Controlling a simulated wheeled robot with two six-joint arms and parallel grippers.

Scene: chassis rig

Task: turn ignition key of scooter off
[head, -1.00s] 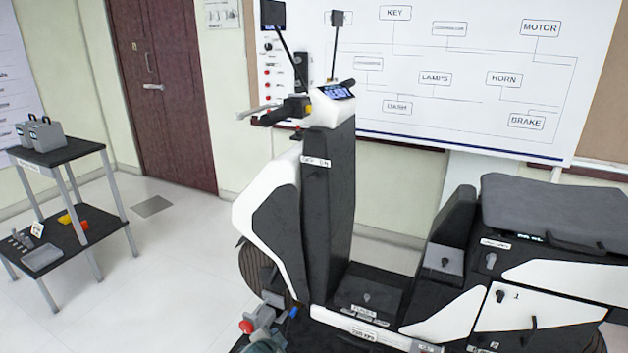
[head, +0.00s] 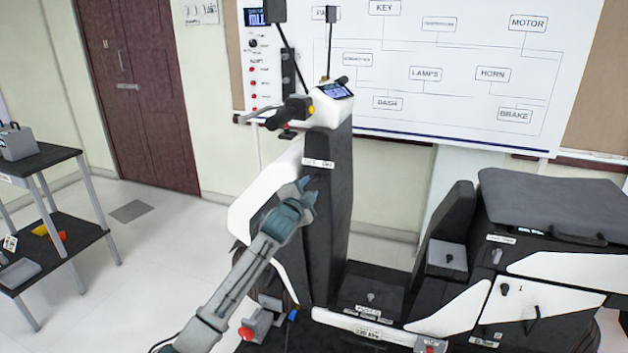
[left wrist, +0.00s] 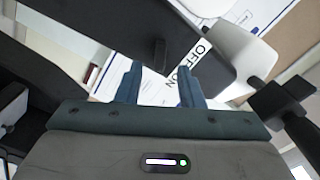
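The scooter (head: 328,220) stands on the right, its tall black front column facing a white board. A white OFF/ON label (head: 318,163) is on the column and shows large in the left wrist view (left wrist: 188,63). My left gripper (head: 305,188) is raised at the column just below the label. In the left wrist view its two fingers (left wrist: 160,84) are apart with nothing held. A dark upright piece that looks like the ignition key (left wrist: 160,55) stands on the black panel beyond the fingertips, beside the label. I cannot tell which word it points to. My right gripper is not in view.
The handlebar (head: 285,112) with mirrors and the lit dash (head: 335,91) are above the gripper. The seat (head: 550,205) is at the right. A two-tier cart (head: 60,160) stands at the left.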

